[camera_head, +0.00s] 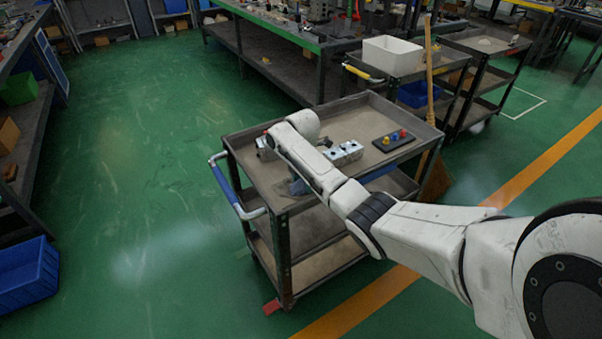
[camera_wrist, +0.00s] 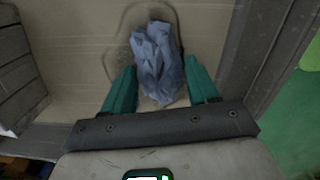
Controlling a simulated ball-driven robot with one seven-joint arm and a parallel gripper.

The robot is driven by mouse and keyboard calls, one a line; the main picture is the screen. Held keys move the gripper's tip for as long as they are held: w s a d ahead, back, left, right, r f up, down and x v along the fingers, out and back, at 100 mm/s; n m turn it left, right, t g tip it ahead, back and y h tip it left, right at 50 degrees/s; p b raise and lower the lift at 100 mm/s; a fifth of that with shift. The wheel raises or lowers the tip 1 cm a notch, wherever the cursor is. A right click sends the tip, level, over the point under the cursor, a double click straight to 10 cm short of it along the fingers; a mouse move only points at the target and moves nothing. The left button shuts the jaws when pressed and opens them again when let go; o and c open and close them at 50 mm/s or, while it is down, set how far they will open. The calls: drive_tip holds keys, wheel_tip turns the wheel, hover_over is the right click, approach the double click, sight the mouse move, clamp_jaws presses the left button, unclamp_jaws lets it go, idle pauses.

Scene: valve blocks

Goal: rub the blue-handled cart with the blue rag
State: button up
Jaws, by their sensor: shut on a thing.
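The blue-handled cart (camera_head: 350,122) stands mid-floor, its blue handle (camera_head: 226,188) on the left end. My arm reaches across its top tray in the head view. The blue rag (camera_wrist: 157,60) is a crumpled grey-blue bundle in the wrist view, between the green fingers of my gripper (camera_wrist: 160,88), which is shut on it. The rag is at the tray surface (camera_wrist: 90,50), over a patch with a dark, rounded outline.
On the tray are a silver valve block (camera_head: 345,152) and a black board with coloured knobs (camera_head: 394,141). A ribbed grey block (camera_wrist: 18,80) is at the wrist view's left. A broom (camera_head: 429,85) and another cart (camera_head: 410,70) stand behind. Green floor (camera_head: 140,160) is clear on the left.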

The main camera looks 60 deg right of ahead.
sight(311, 195)
drive_tip(key=shift+s+a+r+p, duration=0.1)
drive_tip(key=shift+s+a+p, duration=0.25)
drive_tip(key=shift+s+p, duration=0.35)
drive_tip(key=shift+s+a+r+p, duration=0.1)
drive_tip(key=shift+s+a+p, duration=0.25)
drive_tip(key=shift+p, duration=0.65)
drive_tip(key=shift+s+a+f+p, duration=0.1)
drive_tip(key=shift+s+a+p, duration=0.25)
drive_tip(key=shift+s+p, duration=0.45)
drive_tip(key=shift+w, duration=0.1)
drive_tip(key=shift+w+a, duration=0.1)
